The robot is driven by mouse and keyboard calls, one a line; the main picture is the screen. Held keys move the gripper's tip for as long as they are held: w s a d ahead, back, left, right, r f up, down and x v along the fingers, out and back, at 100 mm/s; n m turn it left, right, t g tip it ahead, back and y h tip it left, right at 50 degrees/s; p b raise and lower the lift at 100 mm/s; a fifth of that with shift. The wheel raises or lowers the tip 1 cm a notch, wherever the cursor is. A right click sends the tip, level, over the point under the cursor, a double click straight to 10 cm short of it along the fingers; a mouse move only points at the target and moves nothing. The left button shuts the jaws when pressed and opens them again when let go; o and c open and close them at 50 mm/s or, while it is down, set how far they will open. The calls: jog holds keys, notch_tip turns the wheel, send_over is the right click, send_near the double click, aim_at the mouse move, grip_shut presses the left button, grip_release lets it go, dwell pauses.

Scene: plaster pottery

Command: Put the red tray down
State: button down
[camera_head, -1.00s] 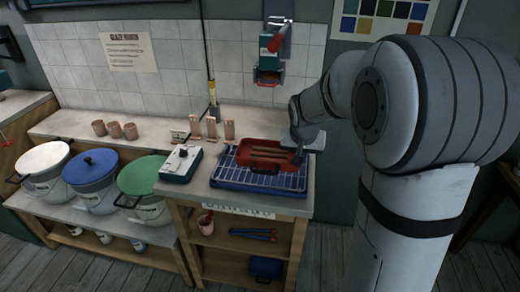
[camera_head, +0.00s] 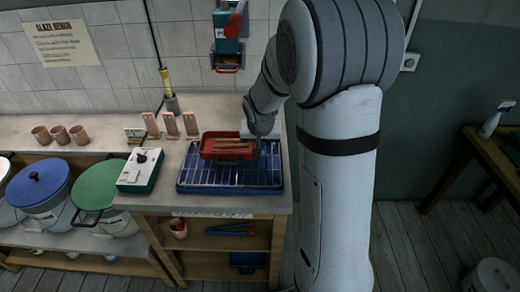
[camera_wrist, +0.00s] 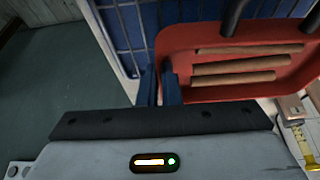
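The red tray (camera_head: 222,154) is over the far part of the blue wire rack (camera_head: 232,185) on the bench; I cannot tell whether it touches the rack. In the wrist view the tray (camera_wrist: 200,91) is on the right, with brown sticks (camera_wrist: 245,64) lying in it and two dark handles at its far side. My gripper (camera_head: 256,145) is at the tray's right side in the head view. In the wrist view its two blue fingers (camera_wrist: 160,88) are close together at the tray's near corner, with the rim between them.
A white and green control box (camera_head: 141,170) stands left of the rack. Several upright tan pieces (camera_head: 171,124) stand behind it. A teal wall device (camera_head: 230,45) hangs above. Lidded buckets (camera_head: 98,190) stand at the left. A yellow ruler-like item (camera_wrist: 305,148) shows in the wrist view.

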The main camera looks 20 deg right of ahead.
jog(key=shift+f, duration=1.55)
jog(key=c, duration=1.6)
grip_release()
jog(key=shift+r, duration=0.2)
jog(key=v, duration=1.2)
jog(key=s+a+r+n, duration=0.1)
jog(key=s, duration=0.6)
jog(key=s+a+n+g+y, duration=0.1)
jog(key=s, duration=0.6)
jog(key=s+a+r+n, duration=0.1)
jog(key=s, duration=0.6)
jog(key=shift+r+n, duration=0.3)
jog(key=shift+r, duration=0.05)
